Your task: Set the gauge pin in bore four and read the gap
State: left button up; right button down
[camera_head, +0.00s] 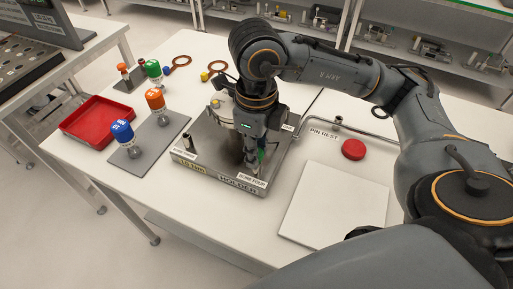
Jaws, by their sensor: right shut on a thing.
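My right gripper (252,155) points down over the front right part of a metal holder plate (215,172), close to a white label (251,180) that looks like a bore label. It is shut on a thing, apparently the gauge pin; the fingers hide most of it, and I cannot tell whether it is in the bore. A metal cylinder (222,112) stands on the plate behind the gripper. A short upright metal post (187,143) stands at the plate's left side. The label "PIN REST" (323,133) is on the table to the right. My left gripper is not in view.
Blue-capped (122,133), orange-capped (156,100) and green-capped (153,70) vials stand left of the plate, near a red tray (97,121). A bent metal pipe (355,130), a red disc (353,149) and a bare white pad (335,205) lie on the right.

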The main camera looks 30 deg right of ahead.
jog(key=shift+f, duration=0.15)
dwell(0.3)
jog(key=c, duration=1)
grip_release()
jog(key=shift+r+p, duration=2)
jog(key=shift+r, duration=1.6)
jog(key=shift+f, duration=0.1)
